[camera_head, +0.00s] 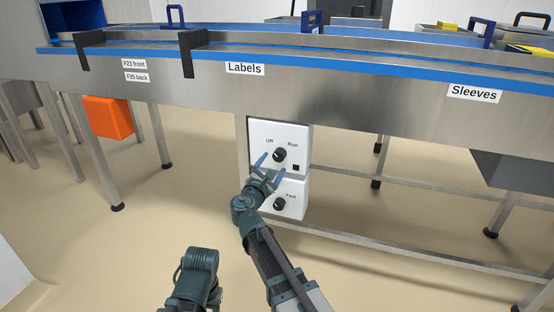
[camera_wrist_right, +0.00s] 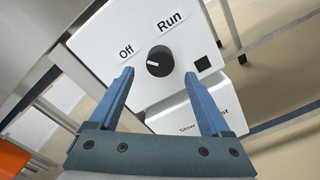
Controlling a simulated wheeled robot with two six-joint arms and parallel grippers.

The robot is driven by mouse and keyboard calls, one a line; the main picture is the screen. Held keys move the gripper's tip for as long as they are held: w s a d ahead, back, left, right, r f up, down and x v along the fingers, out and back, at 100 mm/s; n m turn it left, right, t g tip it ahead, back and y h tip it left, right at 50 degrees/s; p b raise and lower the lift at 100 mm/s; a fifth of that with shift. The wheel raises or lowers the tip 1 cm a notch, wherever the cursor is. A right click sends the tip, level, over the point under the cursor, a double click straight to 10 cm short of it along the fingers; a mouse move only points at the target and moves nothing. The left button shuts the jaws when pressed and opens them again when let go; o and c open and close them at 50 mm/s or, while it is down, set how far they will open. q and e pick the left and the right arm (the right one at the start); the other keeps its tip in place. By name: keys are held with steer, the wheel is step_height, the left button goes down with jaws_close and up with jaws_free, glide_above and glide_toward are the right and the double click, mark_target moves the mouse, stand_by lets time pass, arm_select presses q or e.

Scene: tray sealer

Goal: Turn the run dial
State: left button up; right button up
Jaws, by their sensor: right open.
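The run dial is a round black knob (camera_head: 280,155) on a white control box (camera_head: 298,132) under the conveyor, between the labels Off and Run. In the right wrist view the dial (camera_wrist_right: 160,61) has a pale mark on its left side, toward Off. My right gripper (camera_head: 272,165) is open in front of the box, its blue fingers just below and beside the dial. In the right wrist view the gripper's fingers (camera_wrist_right: 160,75) stand apart with the dial between and beyond their tips, apparently untouched. My left gripper's fingers are not visible.
A second white box with a Slow/Fast dial (camera_head: 279,203) sits directly below, partly hidden by my right gripper. A small black square (camera_head: 296,168) is at the upper box's lower right. Steel legs and rails surround the boxes. An orange box (camera_head: 108,117) hangs at left.

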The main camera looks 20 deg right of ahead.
mark_target(277, 158)
steer(key=shift+x, duration=2.45)
steer(key=shift+c, duration=0.3)
jaws_close()
